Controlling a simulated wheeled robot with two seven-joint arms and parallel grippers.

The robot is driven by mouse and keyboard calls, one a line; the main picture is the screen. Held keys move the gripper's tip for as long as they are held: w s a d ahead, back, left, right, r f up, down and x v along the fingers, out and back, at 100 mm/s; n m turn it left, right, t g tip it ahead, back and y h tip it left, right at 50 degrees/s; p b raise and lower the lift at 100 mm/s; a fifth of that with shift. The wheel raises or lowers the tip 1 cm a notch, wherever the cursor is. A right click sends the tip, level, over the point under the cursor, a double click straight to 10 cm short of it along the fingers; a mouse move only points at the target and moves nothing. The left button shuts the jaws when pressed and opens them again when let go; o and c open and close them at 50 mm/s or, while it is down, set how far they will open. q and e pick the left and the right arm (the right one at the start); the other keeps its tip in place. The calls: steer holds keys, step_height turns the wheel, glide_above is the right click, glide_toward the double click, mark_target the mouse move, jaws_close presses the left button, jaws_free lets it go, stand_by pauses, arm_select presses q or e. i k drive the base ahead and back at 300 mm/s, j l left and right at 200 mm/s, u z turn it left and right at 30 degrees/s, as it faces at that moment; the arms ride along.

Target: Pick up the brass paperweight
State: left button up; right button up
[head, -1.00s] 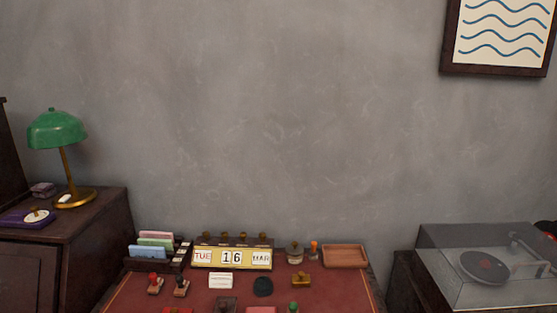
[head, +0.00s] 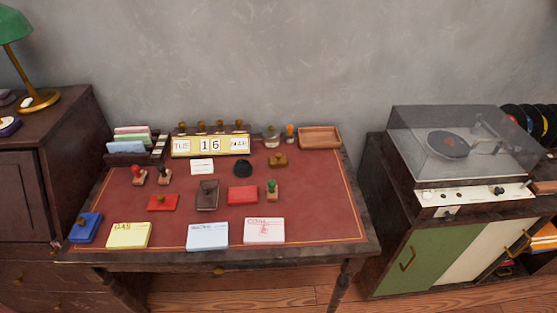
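A small brass-coloured block with a knob (head: 278,161), which looks like the brass paperweight, stands on the red desk top (head: 315,205). It is at the back right of the desk, just in front of a small glass jar (head: 271,136) and right of a black rounded object (head: 243,169). It is upright and nothing covers it. Neither of my grippers shows in the head view.
A wooden tray (head: 319,138) and a calendar (head: 210,145) stand along the desk's back. Several stamps, ink pads and note pads (head: 264,231) fill the middle and front. The desk's right side is mostly clear. A record player cabinet (head: 440,240) stands to the right.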

mark_target(278, 161)
steer(key=l+u, duration=0.3)
steer(key=u, duration=0.2)
steer(key=l+u, duration=0.5)
steer(key=i+j, duration=0.05)
steer(key=j, duration=0.05)
